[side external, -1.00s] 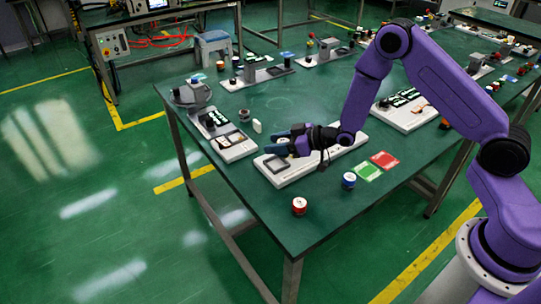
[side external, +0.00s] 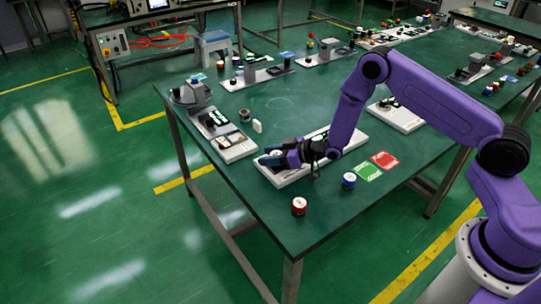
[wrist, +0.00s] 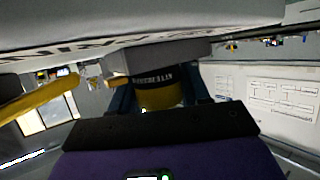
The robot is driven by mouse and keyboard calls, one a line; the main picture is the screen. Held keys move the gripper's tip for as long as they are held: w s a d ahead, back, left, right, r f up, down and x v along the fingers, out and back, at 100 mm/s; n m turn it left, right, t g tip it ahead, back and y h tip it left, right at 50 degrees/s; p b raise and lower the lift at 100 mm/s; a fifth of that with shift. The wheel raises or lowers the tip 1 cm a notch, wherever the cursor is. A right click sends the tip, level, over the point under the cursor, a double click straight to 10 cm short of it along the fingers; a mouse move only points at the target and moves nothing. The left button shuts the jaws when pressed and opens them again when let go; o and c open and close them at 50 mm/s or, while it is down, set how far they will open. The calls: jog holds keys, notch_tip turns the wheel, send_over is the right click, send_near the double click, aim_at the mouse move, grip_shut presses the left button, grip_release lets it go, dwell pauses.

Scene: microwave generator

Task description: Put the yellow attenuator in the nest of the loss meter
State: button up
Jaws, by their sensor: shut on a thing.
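The yellow attenuator (wrist: 160,98), a short cylinder with a dark lettered band, is between my gripper's blue fingers in the wrist view. My gripper (wrist: 160,94) is shut on it. In the side view my gripper (side external: 266,158) is low over the left end of a long white unit (side external: 288,181). I cannot read that unit's name, so I cannot tell for sure that it is the loss meter. My fingers cover the square recess at its left end. The attenuator is not clear in the side view, and I cannot tell whether it touches the unit.
A red-sided cap (side external: 299,206) and a blue-sided cap (side external: 348,180) stand near the front edge. Green (side external: 367,172) and red (side external: 384,160) cards lie to the right. Another white unit (side external: 231,146) and a dark knob (side external: 244,115) stand behind left.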

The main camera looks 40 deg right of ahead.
jog(key=shift+f, duration=0.15)
jog(key=o, duration=1.2)
